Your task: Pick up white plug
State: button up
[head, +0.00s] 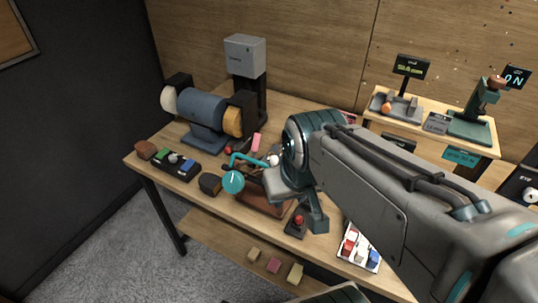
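I cannot tell for sure which thing is the white plug. A small white round piece (273,160) lies on the workbench (228,207), just left of my arm. A pale tray (345,257) near the bench's front edge holds small red, white and blue pieces, and a white one (360,254) sits between the red and blue ones. My gripper (305,208) hangs over the middle of the bench, left of the tray and right of the round white piece. Its fingers are partly hidden by its own body, so I cannot see whether it is open or holding anything.
A bench grinder (203,108) and a grey box on a dark post (246,58) stand at the back left. A dark block with coloured buttons (174,162) is at the left. A red-topped switch (298,222) is beside my gripper. A raised shelf (430,126) stands at the right.

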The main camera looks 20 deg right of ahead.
aim_at(273, 159)
jog(key=u, duration=2.05)
jog(key=i, duration=1.8)
jog(key=z, duration=4.1)
jog(key=i, duration=0.5)
jog(key=z, duration=0.05)
